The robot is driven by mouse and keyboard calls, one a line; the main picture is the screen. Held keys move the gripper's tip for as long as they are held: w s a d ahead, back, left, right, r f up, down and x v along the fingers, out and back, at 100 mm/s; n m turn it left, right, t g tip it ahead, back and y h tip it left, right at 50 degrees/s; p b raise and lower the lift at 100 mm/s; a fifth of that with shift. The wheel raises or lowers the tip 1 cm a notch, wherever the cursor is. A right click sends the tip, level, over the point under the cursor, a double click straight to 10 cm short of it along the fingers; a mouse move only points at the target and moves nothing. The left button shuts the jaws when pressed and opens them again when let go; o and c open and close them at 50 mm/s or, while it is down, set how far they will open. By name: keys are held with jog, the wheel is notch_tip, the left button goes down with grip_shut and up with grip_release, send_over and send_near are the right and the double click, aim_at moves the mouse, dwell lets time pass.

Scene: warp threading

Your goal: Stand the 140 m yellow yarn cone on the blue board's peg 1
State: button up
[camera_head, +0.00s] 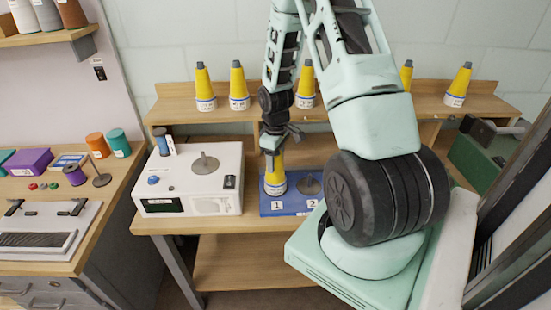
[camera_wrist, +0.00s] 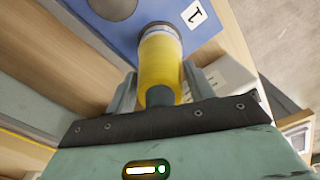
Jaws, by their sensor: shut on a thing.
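The yellow yarn cone (camera_head: 275,182) is upright over the peg 1 place of the blue board (camera_head: 293,210), just behind the label marked 1. Its base is at or very close to the board, and I cannot tell whether it touches. Peg 1 itself is hidden by the cone. The cone's label is too small to read. My gripper (camera_head: 272,153) is shut on the upper part of the cone. In the wrist view the cone (camera_wrist: 160,58) sits between both fingers, with the blue board (camera_wrist: 150,12) beyond it. The peg 2 holder (camera_head: 309,186) is empty.
A white scale-like box (camera_head: 190,180) stands just left of the board. Several yellow cones (camera_head: 238,88) stand on the shelf behind. My arm crosses the right side of the head view. A side bench (camera_head: 110,180) with spools is at the left.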

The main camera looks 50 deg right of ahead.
jog(key=o, duration=1.5)
notch_tip(320, 180, up, 17)
jog(key=b, duration=0.1)
jog(key=shift+r+b, duration=0.2)
jog(key=shift+b, duration=0.2)
jog(key=a+r+n, duration=0.1)
jog(key=a+n, duration=0.2)
jog(key=a, duration=2.1)
jog(key=s+a+n, duration=0.2)
jog(key=s+a, duration=1.4)
jog(key=s, duration=0.1)
jog(key=shift+a+y, duration=0.3)
jog(key=shift+a, duration=0.05)
